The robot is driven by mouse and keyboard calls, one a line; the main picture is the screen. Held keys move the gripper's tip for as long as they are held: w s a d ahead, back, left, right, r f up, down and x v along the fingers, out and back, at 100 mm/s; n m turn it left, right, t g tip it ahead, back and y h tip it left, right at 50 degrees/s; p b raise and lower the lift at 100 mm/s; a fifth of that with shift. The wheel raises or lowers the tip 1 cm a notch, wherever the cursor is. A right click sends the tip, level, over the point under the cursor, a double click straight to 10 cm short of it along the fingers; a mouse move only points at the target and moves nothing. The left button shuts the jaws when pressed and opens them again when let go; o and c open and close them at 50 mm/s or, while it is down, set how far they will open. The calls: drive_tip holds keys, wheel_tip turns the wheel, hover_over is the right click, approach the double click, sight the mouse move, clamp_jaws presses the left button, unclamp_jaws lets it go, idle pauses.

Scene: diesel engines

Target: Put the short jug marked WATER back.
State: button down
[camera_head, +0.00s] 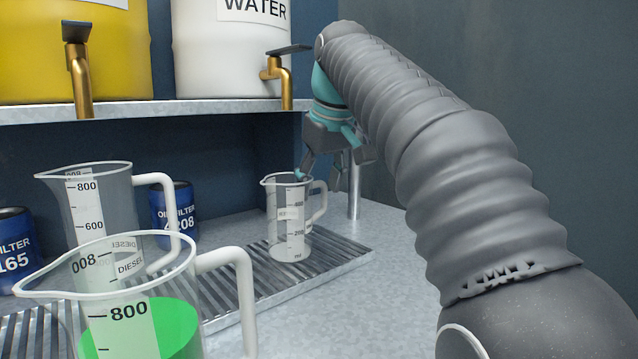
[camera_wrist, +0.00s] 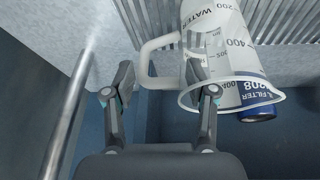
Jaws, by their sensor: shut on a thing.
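The short clear jug marked WATER (camera_head: 288,225) is upright at the right end of the ribbed drip tray, under the white WATER tank. It looks empty, and its white handle faces right. In the wrist view the jug (camera_wrist: 232,50) shows its WATER label and scale. My gripper (camera_head: 322,178) reaches down from above at the rim and handle. In the wrist view my gripper (camera_wrist: 160,88) has one finger at the jug's rim and the other beyond the handle, shut on the jug. I cannot tell whether the base touches the tray.
A tall clear jug (camera_head: 100,210) and a DIESEL jug with green liquid (camera_head: 180,325) stand at left. Blue oil filters (camera_head: 175,215) are behind. The white WATER tank (camera_head: 225,60) and yellow tank (camera_head: 115,55) sit on the shelf above. A metal post (camera_head: 354,190) is right of the jug.

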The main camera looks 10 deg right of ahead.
drive_tip(key=shift+c, duration=1.7)
unclamp_jaws()
drive_tip(key=p+v, duration=0.2)
drive_tip(key=v, duration=1)
